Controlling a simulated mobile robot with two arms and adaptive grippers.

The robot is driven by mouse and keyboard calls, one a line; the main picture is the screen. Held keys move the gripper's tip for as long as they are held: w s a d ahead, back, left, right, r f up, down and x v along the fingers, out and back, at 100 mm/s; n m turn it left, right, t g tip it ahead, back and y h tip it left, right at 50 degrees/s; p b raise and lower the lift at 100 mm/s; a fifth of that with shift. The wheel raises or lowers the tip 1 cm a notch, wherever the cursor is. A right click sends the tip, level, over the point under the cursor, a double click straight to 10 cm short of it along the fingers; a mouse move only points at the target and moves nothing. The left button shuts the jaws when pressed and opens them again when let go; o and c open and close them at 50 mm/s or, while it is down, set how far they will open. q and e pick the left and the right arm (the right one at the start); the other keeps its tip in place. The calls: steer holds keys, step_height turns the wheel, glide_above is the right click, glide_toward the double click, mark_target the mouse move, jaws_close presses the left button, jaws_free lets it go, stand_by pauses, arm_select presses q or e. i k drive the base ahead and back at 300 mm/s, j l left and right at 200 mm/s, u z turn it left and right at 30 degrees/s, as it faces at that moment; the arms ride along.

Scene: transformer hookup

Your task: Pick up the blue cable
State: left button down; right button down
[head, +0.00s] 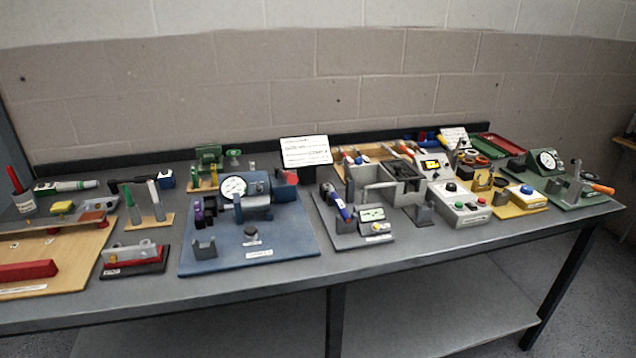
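I cannot clearly make out a blue cable in the head view. A small blue and red piece (341,207) leans on the grey board at the middle of the bench. More small blue and red pieces (426,137) lie at the back, right of the white sign; they are too small to tell what they are. Neither of my grippers is in view.
A long grey bench (270,295) carries several station boards. A blue board (208,264) holds a dial gauge (234,188). A red tray (501,144) and a grey control box (459,207) stand to the right. A brick wall closes the back.

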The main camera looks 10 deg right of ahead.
mark_target(339, 203)
steer(key=i+j+z, duration=0.7)
steer(key=i, duration=0.2)
